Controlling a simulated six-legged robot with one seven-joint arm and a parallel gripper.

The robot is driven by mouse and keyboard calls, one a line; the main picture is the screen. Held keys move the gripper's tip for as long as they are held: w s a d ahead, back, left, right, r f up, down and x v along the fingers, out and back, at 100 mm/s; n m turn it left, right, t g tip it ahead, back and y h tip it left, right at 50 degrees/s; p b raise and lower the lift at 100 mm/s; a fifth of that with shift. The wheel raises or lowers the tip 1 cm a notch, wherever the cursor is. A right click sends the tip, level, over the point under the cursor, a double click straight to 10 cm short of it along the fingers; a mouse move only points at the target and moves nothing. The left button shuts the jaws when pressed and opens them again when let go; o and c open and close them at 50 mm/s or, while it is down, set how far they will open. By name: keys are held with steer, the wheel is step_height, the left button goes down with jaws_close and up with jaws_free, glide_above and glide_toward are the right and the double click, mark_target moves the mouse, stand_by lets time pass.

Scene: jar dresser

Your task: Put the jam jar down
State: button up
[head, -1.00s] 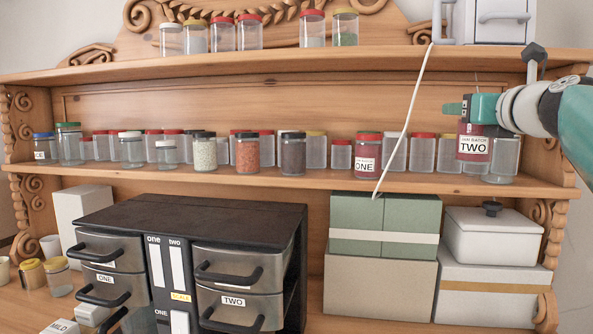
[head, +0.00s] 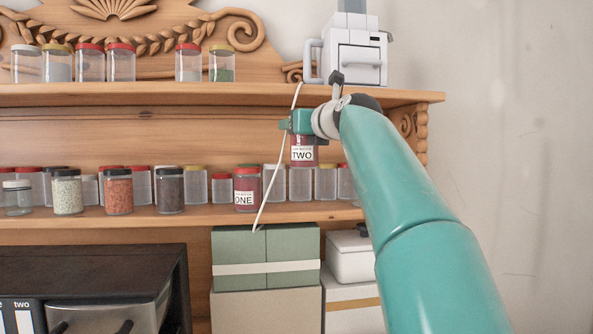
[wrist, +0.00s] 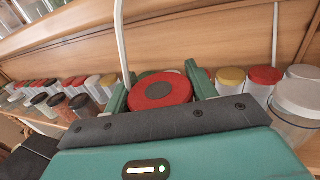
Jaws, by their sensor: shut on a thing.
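The jam jar labelled TWO (head: 303,153) hangs upright in my gripper (head: 299,124) in the head view, its base above the middle shelf (head: 200,219). In the wrist view the jar's red lid (wrist: 160,90) sits between the two green fingers of my gripper (wrist: 158,88), which is shut on it. A similar red jam jar labelled ONE (head: 246,190) stands on the middle shelf, to the lower left of the held jar. My fingers and wrist hide the top of the held jar in the head view.
Several jars line the middle shelf, including a clear yellow-lidded jar (head: 325,183) near the held one. A thin white cord (head: 278,155) hangs close to my gripper's left. The upper shelf (head: 200,95) is above; green boxes (head: 265,245) are below.

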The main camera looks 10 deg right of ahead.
steer(key=w+f, duration=0.2)
steer(key=f, duration=0.1)
steer(key=w+d+f, duration=0.1)
steer(key=w+f, duration=0.4)
steer(key=f, duration=0.2)
steer(key=shift+w+d+f, duration=0.1)
steer(key=shift+w+d, duration=0.15)
steer(key=shift+d, duration=0.15)
steer(key=shift+s, duration=0.2)
steer(key=o, duration=1.3)
steer(key=shift+w+f, duration=0.1)
steer(key=shift+o, duration=0.2)
